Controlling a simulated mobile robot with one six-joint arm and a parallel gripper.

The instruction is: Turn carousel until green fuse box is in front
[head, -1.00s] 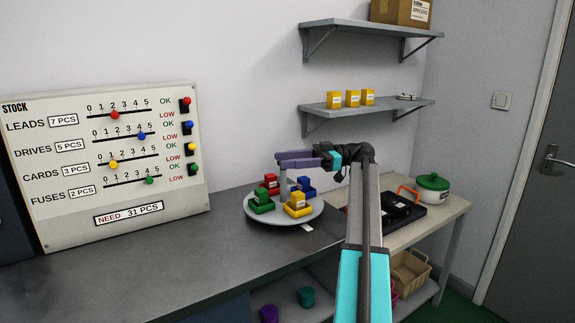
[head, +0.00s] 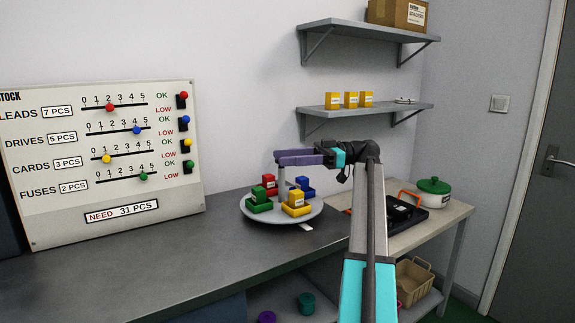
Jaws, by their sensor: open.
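The carousel (head: 257,219) is a round grey turntable on the dark counter, with a central post (head: 282,179). On it stand a green fuse box (head: 259,203) at the front left, a yellow box (head: 297,204) at the front right, a red box (head: 269,184) at the back left and a blue box (head: 305,186) at the back right. A white marker (head: 306,227) lies on the counter at the plate's front right edge.
A stock board (head: 100,165) stands at the left. A black tray (head: 400,214) and a green-lidded pot (head: 434,192) are on the right worktop. Two wall shelves (head: 370,107) hang behind, the lower one holding yellow boxes. The counter front left is clear.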

